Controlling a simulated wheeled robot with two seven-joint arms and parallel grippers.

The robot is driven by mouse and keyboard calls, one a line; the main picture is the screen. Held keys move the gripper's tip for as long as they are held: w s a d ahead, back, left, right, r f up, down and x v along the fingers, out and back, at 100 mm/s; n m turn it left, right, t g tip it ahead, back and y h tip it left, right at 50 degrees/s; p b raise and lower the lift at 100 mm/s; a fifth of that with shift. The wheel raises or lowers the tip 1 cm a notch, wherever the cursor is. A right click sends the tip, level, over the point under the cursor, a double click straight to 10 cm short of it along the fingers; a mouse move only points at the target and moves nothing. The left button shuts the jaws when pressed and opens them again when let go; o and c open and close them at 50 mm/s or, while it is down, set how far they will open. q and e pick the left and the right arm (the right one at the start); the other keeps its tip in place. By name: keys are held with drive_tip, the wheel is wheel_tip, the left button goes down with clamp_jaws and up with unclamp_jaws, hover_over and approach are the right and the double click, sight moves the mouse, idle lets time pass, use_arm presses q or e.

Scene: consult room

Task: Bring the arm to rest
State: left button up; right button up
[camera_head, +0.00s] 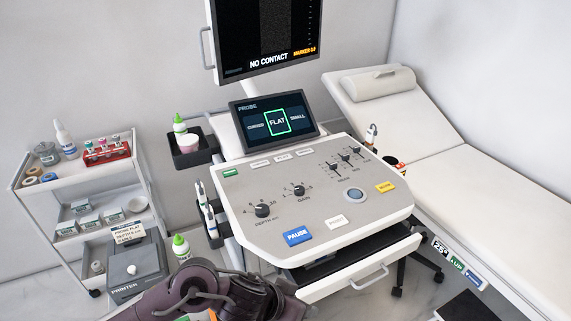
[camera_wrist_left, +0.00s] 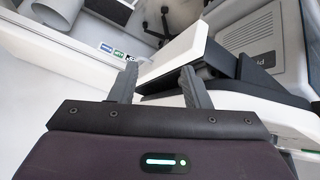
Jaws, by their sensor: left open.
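My left arm (camera_head: 215,294), dark purple-brown, comes in low at the bottom of the head view, in front of the ultrasound console (camera_head: 310,205). Its fingers cannot be made out there. In the left wrist view my left gripper (camera_wrist_left: 158,78) has its two grey fingers apart, with nothing held between them. Beyond the fingers the white drawer front shows in that view (camera_wrist_left: 176,58); I cannot tell whether they touch it. My right gripper is in neither view.
The console's drawer (camera_head: 345,284) is pulled out under the panel. A bottle with a green cap (camera_head: 181,247) stands close behind my arm. A printer (camera_head: 137,268) and a white trolley (camera_head: 82,180) stand at left. The exam couch (camera_head: 470,190) fills the right.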

use_arm(q)
drive_tip(key=a+r+n+t+y, duration=0.2)
drive_tip(key=a+r+t, duration=0.15)
drive_tip(key=r, duration=0.25)
drive_tip(key=s+a+f+n+g+y, duration=0.25)
drive_tip(key=s+a, duration=0.35)
drive_tip(key=a, duration=0.3)
drive_tip(key=s+a+f+n+g+y, duration=0.15)
drive_tip(key=s+a+f, duration=0.3)
drive_tip(key=a, duration=0.55)
drive_tip(key=s+f+m+g+b, duration=0.1)
drive_tip(key=s+f+g+b, duration=0.15)
drive_tip(key=f, duration=3.05)
drive_tip(key=s+a+f+b, duration=0.3)
drive_tip(key=s+f, duration=1.6)
drive_tip(key=f, duration=0.1)
drive_tip(key=shift+s+g, duration=0.3)
drive_tip(key=shift+s, duration=0.05)
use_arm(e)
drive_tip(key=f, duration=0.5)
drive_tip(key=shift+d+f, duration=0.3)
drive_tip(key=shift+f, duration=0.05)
